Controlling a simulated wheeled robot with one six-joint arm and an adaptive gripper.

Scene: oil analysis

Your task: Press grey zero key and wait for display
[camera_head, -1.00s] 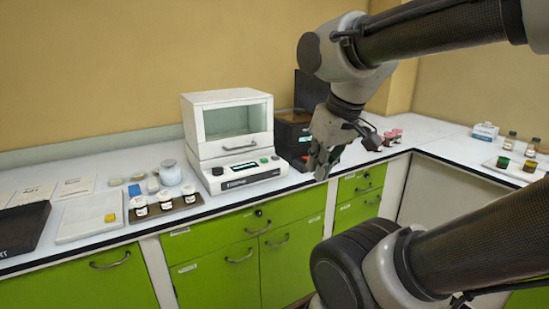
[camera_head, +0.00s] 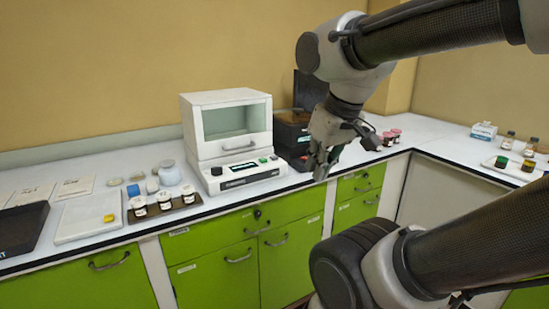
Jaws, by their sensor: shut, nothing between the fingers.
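A white analytical balance (camera_head: 228,135) with a glass draft window stands on the bench left of my arm. Its front panel carries a small lit display (camera_head: 239,168), a green key (camera_head: 263,160) and a grey or black knob-like key (camera_head: 216,171). The display's digits are too small to read. My gripper (camera_head: 320,172) points down, shut and empty, in front of the bench edge and to the right of the balance. It is apart from the panel and touches nothing that I can see.
A dark instrument (camera_head: 292,137) stands behind my gripper. Left of the balance are a dark rack (camera_head: 166,212) with white-lidded jars and a white tray (camera_head: 87,222). Pink-capped jars (camera_head: 389,138) stand to the right. Green drawers (camera_head: 230,253) lie below the bench edge.

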